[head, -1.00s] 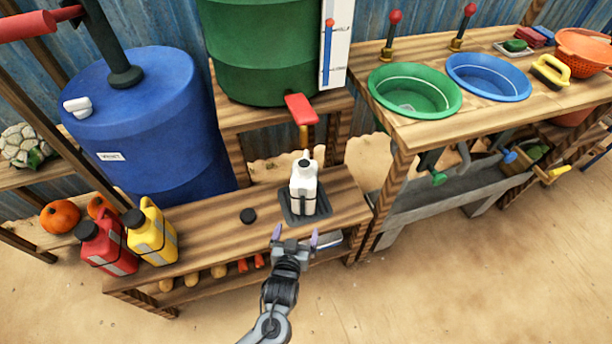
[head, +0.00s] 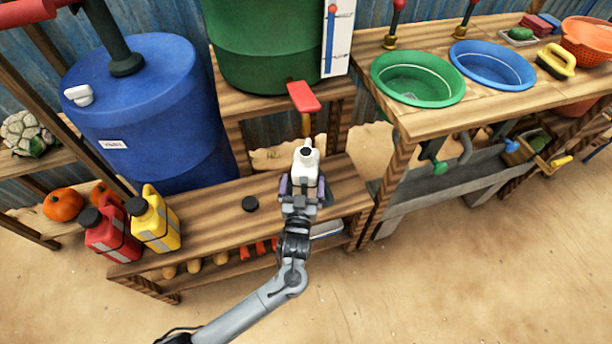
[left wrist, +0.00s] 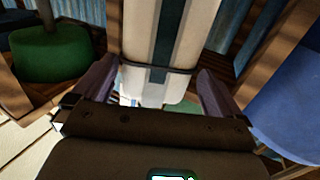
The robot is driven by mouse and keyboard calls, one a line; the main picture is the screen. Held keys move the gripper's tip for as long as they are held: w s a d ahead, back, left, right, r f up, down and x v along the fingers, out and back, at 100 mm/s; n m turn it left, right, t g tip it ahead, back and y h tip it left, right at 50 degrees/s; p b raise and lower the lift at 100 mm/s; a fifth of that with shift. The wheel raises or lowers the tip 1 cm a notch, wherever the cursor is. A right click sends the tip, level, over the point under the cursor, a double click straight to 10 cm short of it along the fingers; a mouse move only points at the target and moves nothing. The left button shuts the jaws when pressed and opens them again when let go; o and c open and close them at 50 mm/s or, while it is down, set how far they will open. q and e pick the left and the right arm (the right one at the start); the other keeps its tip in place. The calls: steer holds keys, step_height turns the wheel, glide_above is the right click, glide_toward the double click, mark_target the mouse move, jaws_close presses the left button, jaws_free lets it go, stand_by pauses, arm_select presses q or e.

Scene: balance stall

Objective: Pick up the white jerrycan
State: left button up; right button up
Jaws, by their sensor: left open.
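The white jerrycan (head: 306,165) stands upright on the low wooden bench, under the red-handled tap of the green barrel. My left gripper (head: 301,188) is at the near side of the jerrycan, with its fingers open on either side of the can's body. In the left wrist view the white jerrycan (left wrist: 155,40), with a dark grey stripe, is between the two purple fingers of the left gripper (left wrist: 158,82). A gap shows between each finger and the can. The gripper hides the can's lower part in the head view. My right gripper is not in view.
A black cap (head: 249,204) lies on the bench (head: 215,225) to the left. A red jerrycan (head: 110,232) and a yellow jerrycan (head: 154,220) stand at its left end. The red tap handle (head: 303,97) hangs just above the white can. A blue barrel (head: 150,120) stands behind.

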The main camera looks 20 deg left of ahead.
arm_select(q)
steer(key=b+x, duration=0.1)
steer(key=x, duration=0.1)
steer(key=b+x, duration=0.1)
steer(key=x, duration=0.1)
steer(key=shift+w+d+f+b, duration=0.1)
steer(key=shift+f+b, duration=0.15)
steer(key=shift+b, duration=0.05)
steer(key=shift+w+r, duration=0.1)
steer(key=shift+w, duration=0.2)
steer(key=shift+s, duration=0.1)
steer(key=shift+c, duration=0.8)
steer(key=c, duration=1.5)
steer(key=shift+r, duration=0.2)
steer(key=shift+c, duration=0.9)
steer(key=shift+r, duration=0.1)
